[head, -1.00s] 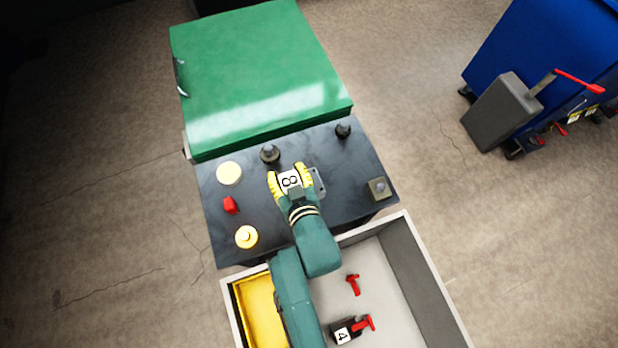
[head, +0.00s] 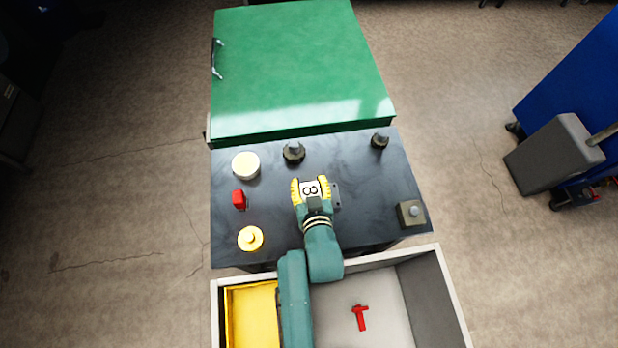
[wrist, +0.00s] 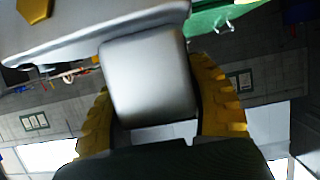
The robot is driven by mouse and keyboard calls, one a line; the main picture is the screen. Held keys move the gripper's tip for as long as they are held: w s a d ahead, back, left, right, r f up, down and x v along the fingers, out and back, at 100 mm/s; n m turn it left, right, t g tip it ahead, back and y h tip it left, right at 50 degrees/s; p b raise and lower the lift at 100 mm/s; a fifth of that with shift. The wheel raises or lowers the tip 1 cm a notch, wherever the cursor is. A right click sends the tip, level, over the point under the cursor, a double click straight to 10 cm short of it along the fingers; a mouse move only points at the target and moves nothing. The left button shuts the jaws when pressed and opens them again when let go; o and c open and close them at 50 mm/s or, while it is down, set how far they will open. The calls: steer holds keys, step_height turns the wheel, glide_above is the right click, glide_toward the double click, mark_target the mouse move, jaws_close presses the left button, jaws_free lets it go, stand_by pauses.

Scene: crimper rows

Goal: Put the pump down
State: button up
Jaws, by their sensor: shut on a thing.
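My gripper (head: 311,187) has yellow fingers and hangs over the middle of the dark table. It is shut on a grey metal thing, which I take to be the pump (head: 336,195). In the head view only a small grey part of the pump shows at the gripper's right, and a white label with an 8 shows between the fingers. In the wrist view the pump (wrist: 150,80) is a smooth silver block between the two yellow fingers (wrist: 158,118). Whether the pump touches the table cannot be told.
The dark table (head: 375,210) also holds a cream disc (head: 245,166), a red piece (head: 239,200), a yellow round part (head: 250,238), two black knobbed parts (head: 293,153) (head: 380,141) and a grey block (head: 411,213). A green cabinet (head: 300,65) stands behind; a tray (head: 400,300) with a red part (head: 360,318) is in front.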

steer(key=shift+w+f, duration=0.1)
steer(key=shift+f, duration=0.85)
steer(key=shift+f, duration=0.15)
steer(key=o, duration=0.8)
steer(key=shift+f, duration=0.3)
steer(key=o, duration=0.4)
